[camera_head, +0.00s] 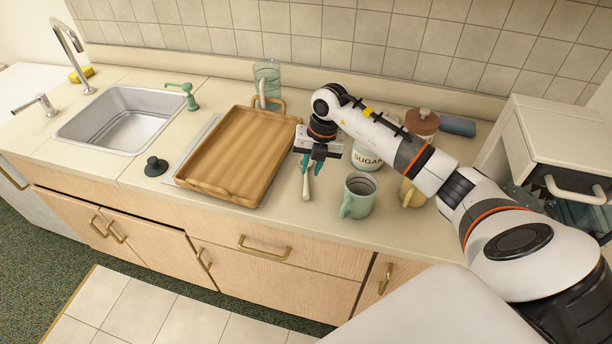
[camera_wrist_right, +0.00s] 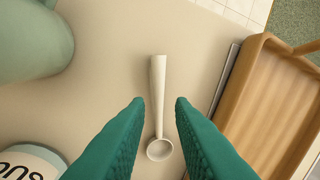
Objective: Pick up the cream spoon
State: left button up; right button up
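The cream spoon (camera_head: 306,184) lies on the counter between the wooden tray and the green mug. My right gripper (camera_head: 313,164) is above the bowl end of the spoon, pointing down. In the right wrist view its two green fingers (camera_wrist_right: 160,101) are apart, one on each side of the spoon, with nothing visibly gripped. The gripper hides part of the spoon in the head view. My left gripper is not in view.
A wooden tray (camera_head: 201,183) stands left of the spoon. A green mug (camera_head: 358,196) stands to the right, and a sugar jar (camera_head: 366,158) is behind it. A glass (camera_head: 267,78) stands behind the tray. A sink (camera_head: 126,119) is far left.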

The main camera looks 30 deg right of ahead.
aim_at(307, 184)
jog(key=f, duration=0.1)
jog(key=f+p, duration=0.1)
jog(key=f, duration=0.1)
jog(key=f+p, duration=0.1)
jog(key=f, duration=0.1)
jog(key=shift+w+a+f, duration=0.25)
jog(key=shift+a, duration=0.15)
jog(key=shift+f, duration=0.2)
grip_shut()
